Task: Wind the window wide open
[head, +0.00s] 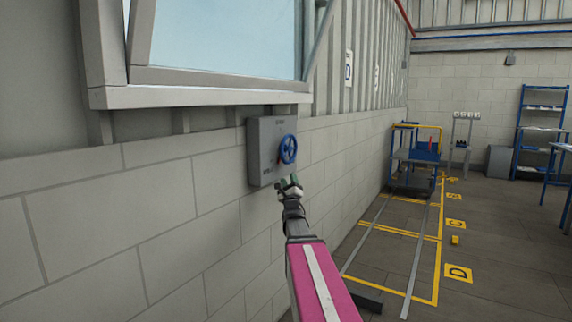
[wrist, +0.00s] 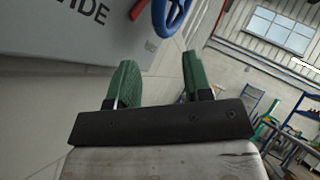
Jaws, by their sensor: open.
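A blue handwheel (head: 288,149) sits on the front of a grey wall box (head: 266,136) below the window (head: 222,40). The window frame appears tilted out from the wall; how far it is open I cannot tell. My gripper (head: 289,181) is just below the handwheel, open and empty. In the wrist view my gripper's green fingers (wrist: 157,80) are spread apart, and part of the blue wheel (wrist: 172,14) shows above them, clear of the fingers. A red mark or part (wrist: 139,9) lies beside the wheel, next to lettering ending in "IDE".
A block wall (head: 150,200) runs along the left. Yellow floor markings (head: 436,262) and rails lie to the right, with a blue cart (head: 416,155) further back. Blue shelving (head: 541,115) stands at the far right. The floor between is mostly free.

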